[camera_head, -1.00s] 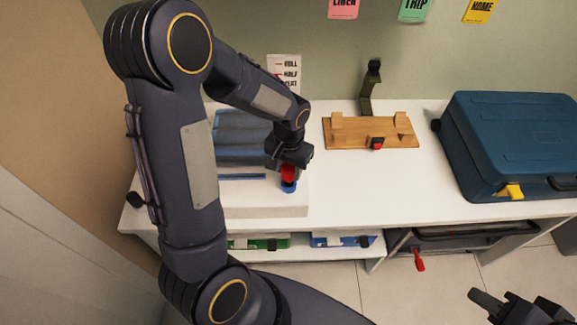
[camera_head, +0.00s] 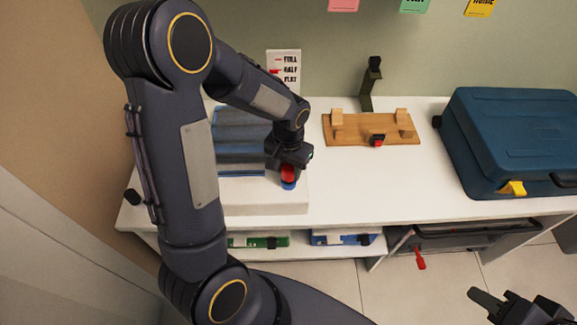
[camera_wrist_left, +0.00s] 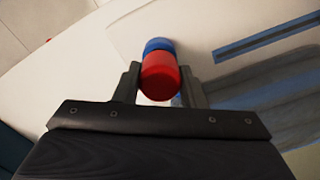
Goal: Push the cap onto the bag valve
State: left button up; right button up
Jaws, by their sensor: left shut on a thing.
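My left gripper (camera_head: 289,160) is shut on a red cap (camera_head: 288,174) and holds it directly over a blue valve (camera_head: 288,185) on the pale bag (camera_head: 265,203) at the left of the white surface. In the left wrist view the red cap (camera_wrist_left: 160,77) sits between the two fingers (camera_wrist_left: 160,88), lined up with the blue valve (camera_wrist_left: 159,45). The two look to be touching, but how far the cap is seated cannot be told. My right gripper (camera_head: 515,303) is at the lower right, empty, fingers apart, partly cut off by the frame edge.
A wooden board (camera_head: 350,130) with small blocks and a dark stand (camera_head: 369,85) is at the back. A blue suitcase (camera_head: 510,140) stands on the right. The white surface (camera_head: 370,185) between is clear. Green (camera_head: 260,242) and blue (camera_head: 342,239) items lie on the shelf below.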

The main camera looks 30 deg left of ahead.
aim_at(289, 166)
pick_arm(q)
jog(key=shift+f+b, duration=0.55)
jog(key=shift+f, duration=0.2)
jog(key=o, duration=1.1)
jog(key=shift+o, duration=0.2)
notch_tip(289, 166, up, 7)
jog(key=shift+f, duration=0.1)
jog(key=shift+r, duration=0.5)
